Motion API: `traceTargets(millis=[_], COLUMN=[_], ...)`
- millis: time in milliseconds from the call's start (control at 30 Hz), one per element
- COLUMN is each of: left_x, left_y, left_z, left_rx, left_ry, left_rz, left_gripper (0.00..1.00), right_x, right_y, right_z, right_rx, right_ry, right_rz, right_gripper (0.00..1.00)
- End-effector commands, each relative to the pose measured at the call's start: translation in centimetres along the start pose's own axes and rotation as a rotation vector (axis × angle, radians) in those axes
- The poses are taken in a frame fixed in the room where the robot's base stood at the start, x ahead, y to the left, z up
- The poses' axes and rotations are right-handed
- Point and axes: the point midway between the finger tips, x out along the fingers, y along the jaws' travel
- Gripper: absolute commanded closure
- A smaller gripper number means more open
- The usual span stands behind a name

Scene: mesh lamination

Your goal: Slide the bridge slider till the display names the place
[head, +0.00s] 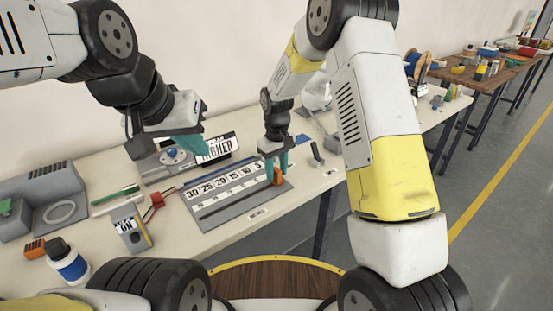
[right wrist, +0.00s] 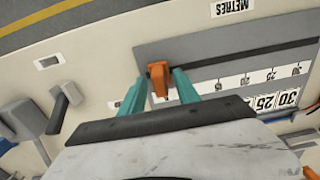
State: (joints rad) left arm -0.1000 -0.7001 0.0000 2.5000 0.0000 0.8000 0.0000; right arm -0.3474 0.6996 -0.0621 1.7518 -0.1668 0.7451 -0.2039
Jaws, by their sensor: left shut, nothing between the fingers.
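The orange bridge slider (head: 278,176) sits at the right, low-number end of a grey scale board (head: 236,205) marked 30 to 5. My right gripper (head: 272,165) is down at it. In the right wrist view the slider (right wrist: 158,78) stands between the two teal fingertips, with a narrow gap seen on each side, so the gripper looks open around it. The display (head: 216,148) behind the board shows letters that look like "HIGHER", partly covered by my left gripper. My left gripper (head: 188,147) is shut and empty in front of the display.
A bottle (head: 68,262) stands at the front left.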

Motion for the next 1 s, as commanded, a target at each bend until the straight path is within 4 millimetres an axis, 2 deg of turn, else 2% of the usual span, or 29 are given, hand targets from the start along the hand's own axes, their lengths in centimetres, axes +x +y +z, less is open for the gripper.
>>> traceTargets(millis=[167,300,367,1000], left_x=[0.00,0.00,0.00,0.00], left_y=[0.00,0.00,0.00,0.00], left_z=[0.00,0.00,0.00,0.00], left_rx=[0.000,0.000,0.000,0.000], left_ry=[0.000,0.000,0.000,0.000], left_rz=[0.000,0.000,0.000,0.000], left_gripper=[1.00,1.00,1.00,1.00], right_x=[0.00,-0.02,-0.02,-0.06], right_y=[0.01,0.01,0.01,0.02], right_z=[0.01,0.01,0.01,0.00], right_rx=[0.000,0.000,0.000,0.000], right_ry=[0.000,0.000,0.000,0.000], right_rz=[0.000,0.000,0.000,0.000], right_gripper=[0.62,0.89,1.00,1.00])
